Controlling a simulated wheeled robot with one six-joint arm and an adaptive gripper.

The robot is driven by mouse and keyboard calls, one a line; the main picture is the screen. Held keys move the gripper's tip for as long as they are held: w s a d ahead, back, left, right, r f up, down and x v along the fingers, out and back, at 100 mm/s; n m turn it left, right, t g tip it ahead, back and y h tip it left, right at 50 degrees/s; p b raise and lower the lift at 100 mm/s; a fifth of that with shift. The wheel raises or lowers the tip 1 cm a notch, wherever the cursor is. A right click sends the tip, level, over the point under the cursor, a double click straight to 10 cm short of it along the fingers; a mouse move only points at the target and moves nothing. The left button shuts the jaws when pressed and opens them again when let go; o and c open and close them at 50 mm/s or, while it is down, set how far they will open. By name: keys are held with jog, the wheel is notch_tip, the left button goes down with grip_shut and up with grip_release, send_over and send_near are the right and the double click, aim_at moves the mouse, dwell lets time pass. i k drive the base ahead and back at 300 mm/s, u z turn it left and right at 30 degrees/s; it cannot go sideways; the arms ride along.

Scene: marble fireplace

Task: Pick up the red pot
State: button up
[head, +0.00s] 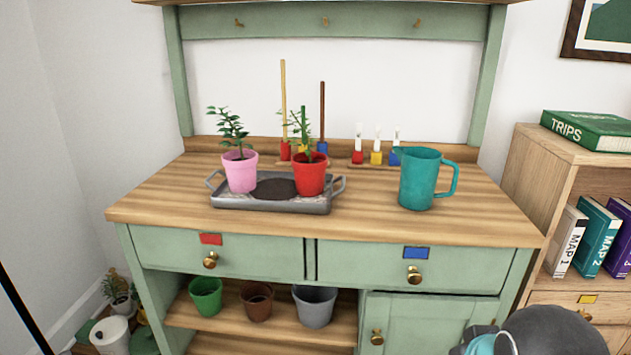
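The red pot (310,176) stands upright on the right side of a grey metal tray (270,205) on the wooden bench top. A leafy green plant (303,125) grows in it. A pink pot (240,172) with another plant stands on the left side of the same tray. Dark soil (274,188) lies between the two pots. Part of my arm shows at the bottom right edge, in front of the bench. My gripper is not in view.
A teal jug (416,182) stands on the bench right of the tray. Small coloured holders with sticks and white-topped markers (376,150) stand behind. The front strip of the bench top (330,225) is clear. A bookcase (545,180) stands at right.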

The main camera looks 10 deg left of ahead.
aim_at(309, 167)
jog(key=u, duration=3.3)
jog(key=k, duration=0.75)
jog(key=z, duration=1.55)
